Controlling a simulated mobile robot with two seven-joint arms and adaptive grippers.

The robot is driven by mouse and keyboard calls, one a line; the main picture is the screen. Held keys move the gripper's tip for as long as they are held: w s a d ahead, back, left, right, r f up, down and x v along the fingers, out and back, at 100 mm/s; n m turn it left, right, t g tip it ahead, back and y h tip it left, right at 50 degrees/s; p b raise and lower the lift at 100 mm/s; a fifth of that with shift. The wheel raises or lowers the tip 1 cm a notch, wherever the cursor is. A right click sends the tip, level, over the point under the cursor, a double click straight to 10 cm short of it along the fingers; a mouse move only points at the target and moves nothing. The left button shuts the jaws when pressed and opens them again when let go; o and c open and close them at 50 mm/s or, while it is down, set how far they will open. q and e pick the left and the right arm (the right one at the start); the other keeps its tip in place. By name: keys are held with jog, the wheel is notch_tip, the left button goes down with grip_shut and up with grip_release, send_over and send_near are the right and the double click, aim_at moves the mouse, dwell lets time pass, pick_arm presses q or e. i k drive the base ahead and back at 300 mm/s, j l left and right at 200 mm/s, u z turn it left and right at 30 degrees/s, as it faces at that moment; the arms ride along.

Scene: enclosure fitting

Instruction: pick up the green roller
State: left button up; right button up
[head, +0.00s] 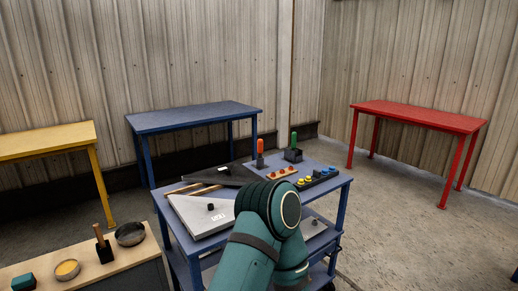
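A green upright piece (294,140), which may be the green roller, stands in a dark block (293,155) at the back of the blue cart (331,183). It is too small to tell its exact shape. One of my teal arms rises from the bottom of the head view in front of the cart and hides part of its top. Neither of my grippers shows, and nothing touches the green piece.
An orange-handled piece (260,147) stands left of the green one. A button strip (318,178), grey panel (203,212) and black panel (225,175) lie on the cart. A wooden bench (98,284) is front left. Yellow (45,139), blue (195,116) and red (420,114) tables stand behind.

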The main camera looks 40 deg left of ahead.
aim_at(294, 144)
jog(key=u, duration=1.15)
jog(key=l+u, duration=0.1)
jog(key=u, duration=0.35)
jog(key=i+l+u, duration=0.1)
jog(key=u, duration=0.3)
jog(key=l+u, duration=0.65)
jog(key=l, duration=0.3)
jog(key=l+u, duration=0.15)
jog(key=l, duration=0.35)
jog(key=k+l+u, duration=0.15)
jog(key=l, duration=0.3)
jog(key=k+l, duration=0.1)
jog(key=l, duration=0.4)
jog(key=l+u, duration=0.1)
jog(key=l, duration=0.35)
jog(key=k, duration=0.05)
